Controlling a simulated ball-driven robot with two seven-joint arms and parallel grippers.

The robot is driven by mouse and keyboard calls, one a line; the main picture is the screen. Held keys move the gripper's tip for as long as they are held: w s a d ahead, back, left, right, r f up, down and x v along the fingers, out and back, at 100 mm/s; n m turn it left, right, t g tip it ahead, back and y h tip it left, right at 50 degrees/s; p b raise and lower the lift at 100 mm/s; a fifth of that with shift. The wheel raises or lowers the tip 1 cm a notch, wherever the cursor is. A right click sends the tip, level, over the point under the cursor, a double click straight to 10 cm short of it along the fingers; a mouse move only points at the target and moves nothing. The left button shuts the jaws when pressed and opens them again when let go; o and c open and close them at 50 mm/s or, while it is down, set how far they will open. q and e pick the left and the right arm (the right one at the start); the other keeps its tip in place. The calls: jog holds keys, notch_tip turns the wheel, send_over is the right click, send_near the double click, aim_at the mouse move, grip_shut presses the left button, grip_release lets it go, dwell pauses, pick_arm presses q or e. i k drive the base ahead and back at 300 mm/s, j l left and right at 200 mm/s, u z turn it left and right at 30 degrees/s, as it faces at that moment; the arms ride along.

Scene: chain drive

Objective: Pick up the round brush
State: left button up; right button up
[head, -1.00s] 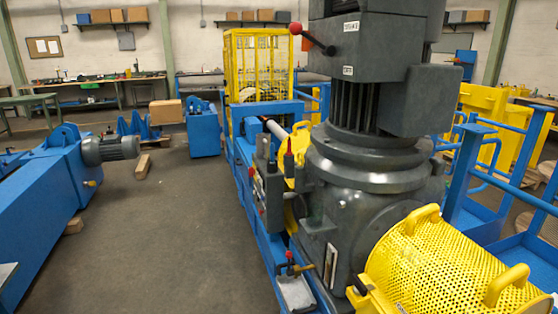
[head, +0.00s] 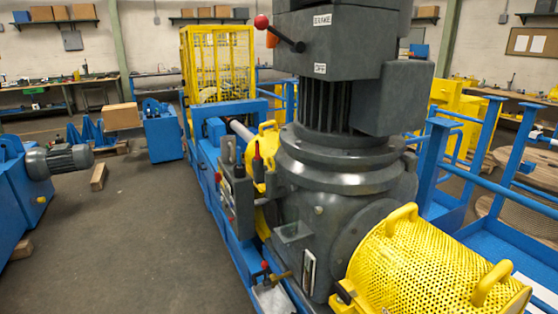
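I cannot make out a round brush in the head view. Small items lie on the far workbench (head: 45,88) at the left and on the bench (head: 520,92) at the right, too small to tell apart. Neither of my grippers is in view.
A large grey motor and gearbox (head: 345,180) stands close in front, with a yellow perforated guard (head: 430,265) at its lower right. Blue railings (head: 430,165) stand to the right. A blue machine with a grey motor (head: 60,160) is at the left.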

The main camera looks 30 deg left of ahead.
aim_at(238, 149)
jog(key=i+j+z, duration=0.15)
jog(key=j+z, duration=0.25)
jog(key=j, duration=0.6)
jog(key=j+z, duration=0.4)
jog(key=j, duration=0.55)
